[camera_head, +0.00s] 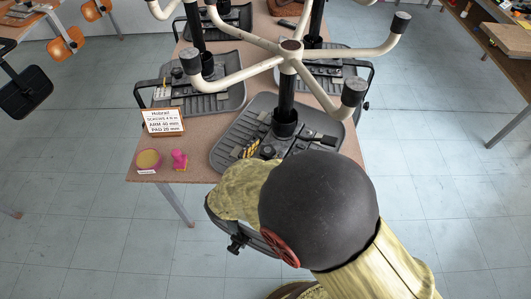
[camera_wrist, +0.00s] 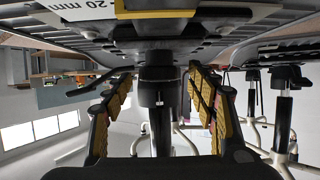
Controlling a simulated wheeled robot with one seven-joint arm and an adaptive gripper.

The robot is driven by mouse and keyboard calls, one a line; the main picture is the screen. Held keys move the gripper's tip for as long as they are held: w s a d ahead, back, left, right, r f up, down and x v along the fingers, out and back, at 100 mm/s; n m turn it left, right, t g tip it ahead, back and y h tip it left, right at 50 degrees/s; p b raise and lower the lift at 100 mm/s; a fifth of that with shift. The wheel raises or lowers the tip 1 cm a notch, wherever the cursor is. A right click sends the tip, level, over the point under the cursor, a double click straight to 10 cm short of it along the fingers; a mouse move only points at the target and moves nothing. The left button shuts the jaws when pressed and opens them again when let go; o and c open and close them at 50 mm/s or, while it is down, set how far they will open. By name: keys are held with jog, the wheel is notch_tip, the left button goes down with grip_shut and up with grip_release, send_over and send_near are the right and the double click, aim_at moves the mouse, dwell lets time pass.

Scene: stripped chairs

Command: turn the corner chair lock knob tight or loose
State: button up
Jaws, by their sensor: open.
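The corner chair's grey seat pan (camera_head: 228,150) lies upside down at the near table corner. Its black column (camera_head: 285,95) stands up to a cream star base (camera_head: 290,48). My gripper (camera_wrist: 160,80) is open in the wrist view, with yellow-padded fingers left and right. The chair's black column and collar (camera_wrist: 158,62) show between the fingers, apart from both pads; I cannot tell how deep. A small black knob (camera_head: 238,243) shows below the chair's near edge in the head view. I cannot pick out the lock knob for sure.
A sign (camera_head: 163,121), a yellow-topped round pot (camera_head: 149,160) and a pink object (camera_head: 179,159) sit on the table (camera_head: 135,168) at the left. Other upturned chairs (camera_head: 205,92) stand behind.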

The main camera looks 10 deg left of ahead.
jog(key=c, duration=0.3)
jog(key=c, duration=0.8)
jog(key=shift+c, duration=0.2)
